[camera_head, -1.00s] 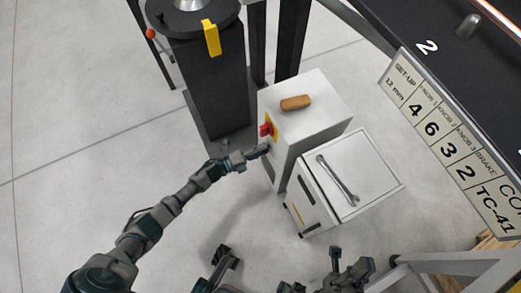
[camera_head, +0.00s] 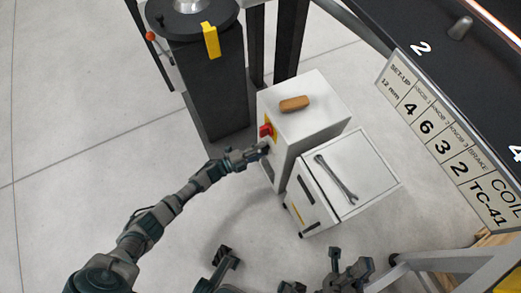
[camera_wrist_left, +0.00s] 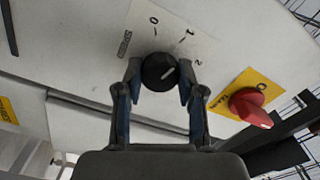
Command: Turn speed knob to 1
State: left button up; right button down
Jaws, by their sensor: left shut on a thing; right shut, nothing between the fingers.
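The round black speed knob (camera_wrist_left: 156,73) is on a white panel in the left wrist view. Its white mark points to the upper right. The SPEED label (camera_wrist_left: 170,32) carries 0, 1 and 2; the mark points roughly between 1 and 2, nearer 1. My left gripper (camera_wrist_left: 158,79) is shut on the knob, one finger on each side. In the head view my left gripper (camera_head: 264,148) reaches the front of the white control box (camera_head: 310,105); the knob is hidden there. My right gripper (camera_head: 348,268) is low in the head view, empty and away from the box.
A red switch on a yellow plate (camera_wrist_left: 248,101) sits right of the knob, close to the right finger. A set-up sign (camera_head: 450,140) stands at right.

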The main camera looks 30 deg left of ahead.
pick_arm(q)
jog(key=shift+w+a+f, duration=0.1)
jog(key=shift+a+f, duration=0.05)
jog(key=shift+a, duration=0.15)
jog(key=o, duration=1.1)
jog(key=shift+o, duration=0.2)
jog(key=v, duration=1.2)
jog(key=shift+f, duration=0.1)
